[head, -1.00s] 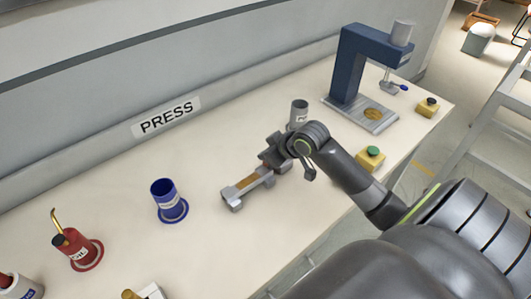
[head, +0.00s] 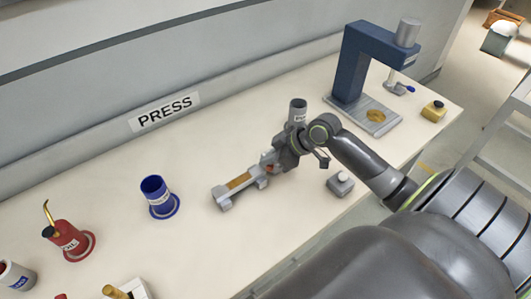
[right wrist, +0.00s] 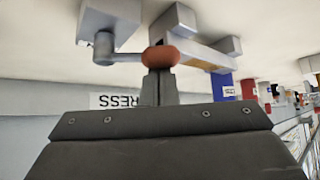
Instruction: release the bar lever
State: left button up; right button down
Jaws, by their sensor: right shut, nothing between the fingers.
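The bar clamp (head: 222,201) is a grey fixture on the bench, with a brass-coloured bar (head: 240,182) along it. Its lever has a red-brown knob (right wrist: 174,56) on a thin grey rod (right wrist: 128,57), which runs to a grey block in the right wrist view. My right gripper (right wrist: 159,72) is shut and empty, its fingertips right at the knob; whether they touch it I cannot tell. In the head view my right gripper (head: 276,160) is at the clamp's right end and hides part of it. My left gripper is not in view.
A blue press (head: 348,68) and a yellow button box (head: 434,112) are at right. A grey box (head: 340,184) lies near the front edge.

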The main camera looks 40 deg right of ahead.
jog(key=shift+s+d+f+n+g+y+b, duration=0.2)
jog(key=shift+n+g+y+b, duration=0.3)
jog(key=shift+n, duration=0.4)
jog(key=shift+s+d+n+b, duration=0.2)
jog(key=shift+n+b, duration=0.15)
jog(key=shift+n, duration=0.15)
jog(key=n+g+b, duration=0.1)
jog(key=s+d+n+g+y+b, duration=0.1)
jog(key=n, duration=0.1)
jog(key=shift+d+r+n+g+y, duration=0.1)
jog(key=shift+d+n+g+y, duration=0.05)
jog(key=shift+n+g+y, duration=0.2)
jog(key=shift+d+n+g, duration=0.15)
jog(key=shift+n+g, duration=0.2)
jog(key=shift+s+d+r, duration=0.1)
jog(key=shift+s+d, duration=0.1)
jog(key=shift+d, duration=0.15)
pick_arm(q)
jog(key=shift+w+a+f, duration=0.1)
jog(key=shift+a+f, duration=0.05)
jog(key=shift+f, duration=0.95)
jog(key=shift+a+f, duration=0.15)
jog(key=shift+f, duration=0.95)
pick_arm(e)
jog(key=shift+s+d, duration=0.1)
jog(key=shift+d, duration=0.3)
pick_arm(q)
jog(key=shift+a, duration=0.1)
